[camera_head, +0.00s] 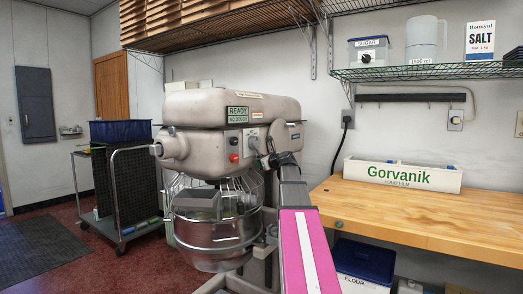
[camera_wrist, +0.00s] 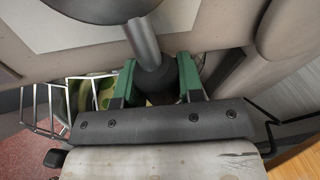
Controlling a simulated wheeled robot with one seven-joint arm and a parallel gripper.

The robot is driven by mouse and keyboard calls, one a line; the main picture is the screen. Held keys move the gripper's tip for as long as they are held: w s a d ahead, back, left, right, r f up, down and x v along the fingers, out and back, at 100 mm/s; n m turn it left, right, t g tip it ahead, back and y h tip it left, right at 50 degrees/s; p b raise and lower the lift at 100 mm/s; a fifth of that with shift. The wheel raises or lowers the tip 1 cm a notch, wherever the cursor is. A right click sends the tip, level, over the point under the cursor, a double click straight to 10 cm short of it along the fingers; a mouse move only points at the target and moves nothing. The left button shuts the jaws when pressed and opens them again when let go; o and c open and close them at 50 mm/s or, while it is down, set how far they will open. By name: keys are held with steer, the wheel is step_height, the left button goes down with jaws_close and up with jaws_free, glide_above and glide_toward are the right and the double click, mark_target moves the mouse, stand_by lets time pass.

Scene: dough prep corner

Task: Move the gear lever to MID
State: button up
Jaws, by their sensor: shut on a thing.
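The large beige mixer (camera_head: 215,108) stands left of the table, with a green sign reading READY and red and black buttons on its side. The gear lever (camera_wrist: 143,42) is a grey rod with a dark knob in the wrist view. My gripper (camera_wrist: 157,80) is shut on the knob, with a green finger on each side of it. In the head view my gripper (camera_head: 272,159) is at the mixer's right side, and the lever is small and partly hidden there. The lever's position marks cannot be read in either view.
The steel bowl (camera_head: 207,243) with its wire guard sits under the mixer head. A wooden table (camera_head: 420,215) on the right holds a white Gorvanik box (camera_head: 400,176). A wheeled rack (camera_head: 127,190) stands at the left.

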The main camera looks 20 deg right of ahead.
steer(key=shift+s+a, duration=0.1)
steer(key=shift+a, duration=0.05)
steer(key=shift+s+a+f+m+g, duration=0.15)
steer(key=shift+s+a+m+g, duration=0.35)
steer(key=shift+m, duration=0.5)
steer(key=shift+a, duration=0.15)
steer(key=o, duration=0.7)
steer(key=shift+v, duration=5.45)
steer(key=shift+f, duration=0.15)
